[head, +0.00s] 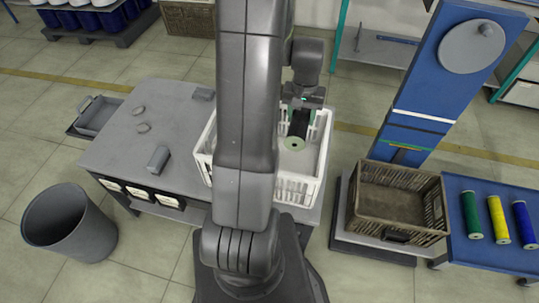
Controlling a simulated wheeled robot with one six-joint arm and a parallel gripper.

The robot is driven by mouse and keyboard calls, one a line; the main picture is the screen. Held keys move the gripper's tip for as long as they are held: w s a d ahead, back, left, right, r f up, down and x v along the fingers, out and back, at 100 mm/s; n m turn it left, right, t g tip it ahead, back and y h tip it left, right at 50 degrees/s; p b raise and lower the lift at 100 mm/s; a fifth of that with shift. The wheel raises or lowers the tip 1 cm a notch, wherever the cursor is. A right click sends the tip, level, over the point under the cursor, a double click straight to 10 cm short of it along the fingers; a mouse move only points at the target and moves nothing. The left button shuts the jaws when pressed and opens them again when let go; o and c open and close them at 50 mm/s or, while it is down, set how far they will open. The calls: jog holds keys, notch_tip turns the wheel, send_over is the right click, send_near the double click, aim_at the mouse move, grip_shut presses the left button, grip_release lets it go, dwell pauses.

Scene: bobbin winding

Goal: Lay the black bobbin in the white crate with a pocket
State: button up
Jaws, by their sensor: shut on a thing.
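The white crate (298,189) stands on the right end of the grey table, partly hidden behind my arm. My gripper (301,106) is over the crate, pointing down, shut on the black bobbin (301,124). The bobbin's dark body shows just below the jaws. A pale green round end with a small centre hole shows at its lower, near side. The bobbin is within the crate's outline in the head view; I cannot tell whether it touches the crate floor. The pocket cannot be made out.
The grey table (130,158) holds small grey pieces at left. A grey bin (70,222) stands front left. A brown crate (398,240) stands right of the table. Green, yellow and blue bobbins lie on a blue surface (478,258) farther right. A blue panel (438,95) rises behind.

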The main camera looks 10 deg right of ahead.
jog(key=b, duration=0.7)
send_over(294, 168)
notch_tip(294, 168, down, 19)
jog(key=shift+s+f, duration=0.1)
jog(key=shift+f, duration=2.25)
jog(key=shift+f, duration=0.15)
jog(key=o, duration=1.1)
notch_tip(294, 168, up, 12)
jog(key=shift+r+p, duration=0.15)
jog(key=shift+p, duration=0.3)
